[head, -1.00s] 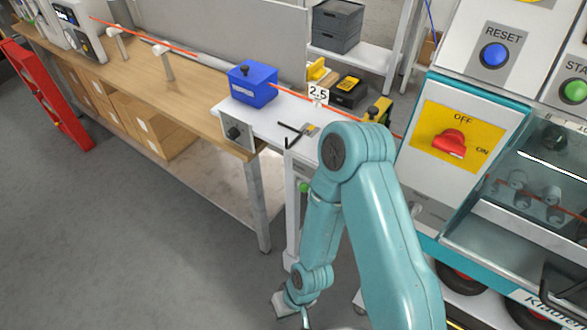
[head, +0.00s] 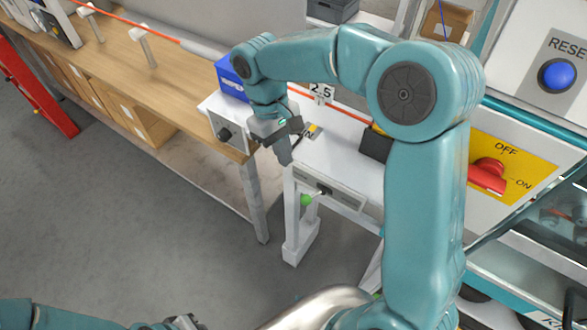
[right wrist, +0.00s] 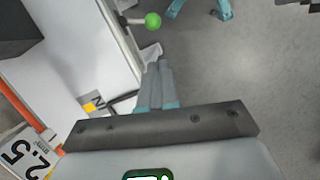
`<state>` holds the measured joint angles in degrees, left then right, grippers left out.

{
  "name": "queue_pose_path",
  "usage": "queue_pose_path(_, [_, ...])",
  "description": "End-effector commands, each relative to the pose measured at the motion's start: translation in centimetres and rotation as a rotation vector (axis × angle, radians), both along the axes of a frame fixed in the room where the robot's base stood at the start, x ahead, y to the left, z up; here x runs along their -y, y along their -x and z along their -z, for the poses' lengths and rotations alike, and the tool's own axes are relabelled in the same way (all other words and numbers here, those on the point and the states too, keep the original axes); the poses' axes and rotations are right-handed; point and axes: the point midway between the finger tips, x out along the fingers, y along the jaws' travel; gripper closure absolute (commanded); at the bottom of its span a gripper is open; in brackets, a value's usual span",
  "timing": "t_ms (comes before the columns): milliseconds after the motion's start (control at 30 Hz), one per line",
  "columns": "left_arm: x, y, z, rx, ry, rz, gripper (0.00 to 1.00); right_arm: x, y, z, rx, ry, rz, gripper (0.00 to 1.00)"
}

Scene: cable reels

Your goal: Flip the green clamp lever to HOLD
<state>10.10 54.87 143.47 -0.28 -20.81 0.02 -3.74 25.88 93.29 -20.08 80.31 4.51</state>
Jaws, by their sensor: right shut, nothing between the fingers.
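The green clamp lever (head: 306,199) has a green ball knob on a thin metal stem. It sticks out from the front edge of the white bench, and in the right wrist view its green knob (right wrist: 153,20) shows near the top. My right gripper (head: 287,157) points down just above and left of the lever, at the bench's front edge. Its fingers (right wrist: 158,72) are shut and empty, apart from the knob. I cannot read a HOLD mark. Of my left arm, only a teal link and part of the left gripper (head: 180,322) show at the bottom edge; its fingers are unclear.
A blue box (head: 232,80) stands behind my right wrist, with an orange cable running past it. A 2.5 sign (head: 321,91) stands on the white bench (head: 335,160). A red OFF/ON switch (head: 488,176) is on the right. The floor before the bench is open.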

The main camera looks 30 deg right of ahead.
Motion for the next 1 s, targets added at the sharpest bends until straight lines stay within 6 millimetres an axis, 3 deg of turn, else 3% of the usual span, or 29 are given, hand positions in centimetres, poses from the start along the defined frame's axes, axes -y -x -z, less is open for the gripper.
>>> queue_pose_path(133, [0.0,0.0,0.0,-0.001,0.0,0.0,1.0,0.2,0.5,-1.2,-0.01,0.017,0.003,1.0])
queue_pose_path(467, [0.0,0.0,0.0,-0.001,0.0,0.0,1.0,-0.1,1.2,-1.0,-0.013,0.017,0.003,1.0])
queue_pose_path(1000, [0.0,0.0,-0.1,-0.001,0.0,0.0,1.0,0.5,3.3,7.2,-0.015,0.017,0.002,1.0])
